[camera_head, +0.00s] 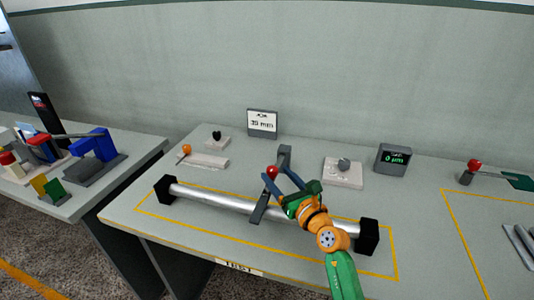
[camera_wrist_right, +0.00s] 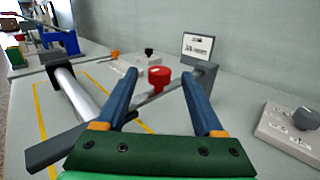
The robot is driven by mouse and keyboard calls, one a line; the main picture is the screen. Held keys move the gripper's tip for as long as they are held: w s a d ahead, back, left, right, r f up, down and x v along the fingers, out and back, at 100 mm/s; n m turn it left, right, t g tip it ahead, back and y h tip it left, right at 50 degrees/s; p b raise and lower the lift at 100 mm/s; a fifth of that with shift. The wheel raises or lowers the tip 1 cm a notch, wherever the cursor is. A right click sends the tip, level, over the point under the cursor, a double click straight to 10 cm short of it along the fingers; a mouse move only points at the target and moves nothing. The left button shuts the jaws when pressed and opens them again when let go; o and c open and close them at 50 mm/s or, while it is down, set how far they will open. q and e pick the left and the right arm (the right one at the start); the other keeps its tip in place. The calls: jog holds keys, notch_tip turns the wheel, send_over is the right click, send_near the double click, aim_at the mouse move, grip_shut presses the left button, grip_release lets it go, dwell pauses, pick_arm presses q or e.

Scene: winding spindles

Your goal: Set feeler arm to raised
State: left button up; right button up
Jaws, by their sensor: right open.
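The feeler arm (camera_head: 260,207) is a dark grey bar that runs from a post at the back of the table forward across the silver roller. It also shows in the right wrist view (camera_wrist_right: 57,148), sloping down from the post to a flat end by the roller. I cannot tell whether it touches the roller. A red knob (camera_head: 272,171) stands on the bar, seen too in the right wrist view (camera_wrist_right: 158,76). My right gripper (camera_head: 275,173) is open, its blue fingers on either side of the knob with gaps visible. My left gripper is out of view.
The silver roller (camera_head: 212,198) lies between two black end blocks inside a yellow outline. Behind stand a sign (camera_head: 262,123), a dial panel (camera_head: 343,173), a green-digit display (camera_head: 393,159) and an orange-knobbed lever (camera_head: 187,150). A blue device (camera_head: 98,144) stands on the left table.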

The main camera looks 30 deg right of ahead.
aim_at(270, 167)
jog(key=w+b, duration=0.1)
jog(key=w, duration=0.5)
jog(key=shift+d+f, duration=0.1)
jog(key=shift+d, duration=0.05)
jog(key=shift+w+d+f, duration=0.1)
jog(key=shift+w+d, duration=0.05)
jog(key=shift+w, duration=0.35)
jog(key=shift+s, duration=0.2)
jog(key=c, duration=0.5)
grip_shut()
